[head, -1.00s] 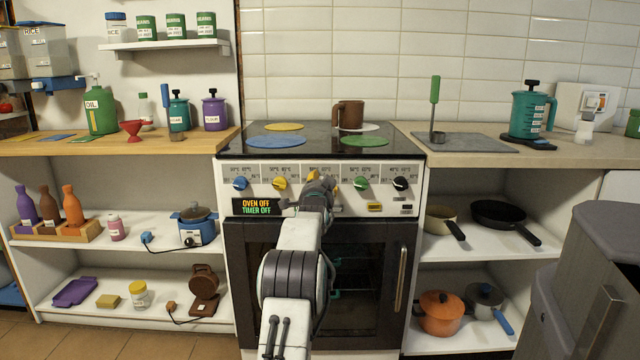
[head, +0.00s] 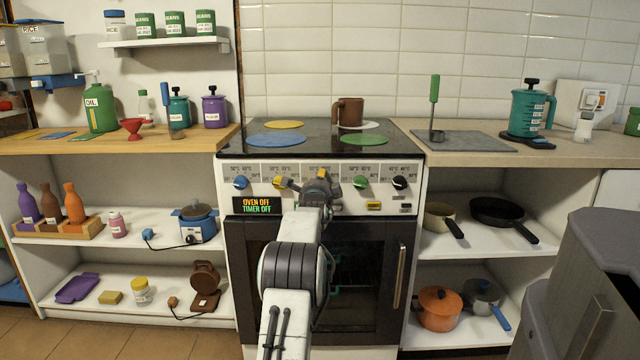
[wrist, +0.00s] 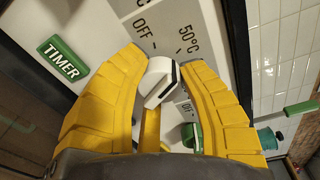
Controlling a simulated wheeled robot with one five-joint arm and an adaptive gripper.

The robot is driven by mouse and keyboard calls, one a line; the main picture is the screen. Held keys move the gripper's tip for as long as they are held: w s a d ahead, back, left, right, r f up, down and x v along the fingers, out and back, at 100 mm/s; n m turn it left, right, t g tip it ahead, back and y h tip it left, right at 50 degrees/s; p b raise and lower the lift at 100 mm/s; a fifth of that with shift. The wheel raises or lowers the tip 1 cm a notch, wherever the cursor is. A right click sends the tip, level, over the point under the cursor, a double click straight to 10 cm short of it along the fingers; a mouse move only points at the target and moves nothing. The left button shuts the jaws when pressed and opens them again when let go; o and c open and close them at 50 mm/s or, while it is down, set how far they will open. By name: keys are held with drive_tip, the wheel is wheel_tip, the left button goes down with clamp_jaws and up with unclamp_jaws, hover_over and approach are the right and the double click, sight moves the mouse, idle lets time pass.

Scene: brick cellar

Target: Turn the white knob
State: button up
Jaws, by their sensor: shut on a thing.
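The white knob (wrist: 158,82) sits on the stove's front panel, between the yellow fingers of my gripper (wrist: 162,66) in the wrist view. My gripper is shut on it, one finger on each side. A dark line runs along one edge of the knob, and the "OFF" and "50°C" prints show above it. In the head view my gripper (head: 303,184) is at the middle of the knob row and hides the white knob.
The blue knob (head: 240,183) and yellow knob (head: 279,183) are left of my gripper; the green knob (head: 360,182) and black knob (head: 400,183) are right. The display (head: 257,206) reads "OVEN OFF, TIMER OFF". A brown mug (head: 350,112) stands on the stovetop.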

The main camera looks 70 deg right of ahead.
drive_tip(key=shift+w+r, duration=0.1)
drive_tip(key=shift+r, duration=0.15)
drive_tip(key=o, duration=0.8)
drive_tip(key=shift+c, duration=0.2)
drive_tip(key=o, duration=0.4)
drive_tip(key=shift+f, duration=0.2)
drive_tip(key=shift+o, duration=0.2)
drive_tip(key=f+v, duration=0.1)
drive_tip(key=v, duration=1.1)
drive_tip(key=shift+r, duration=0.45)
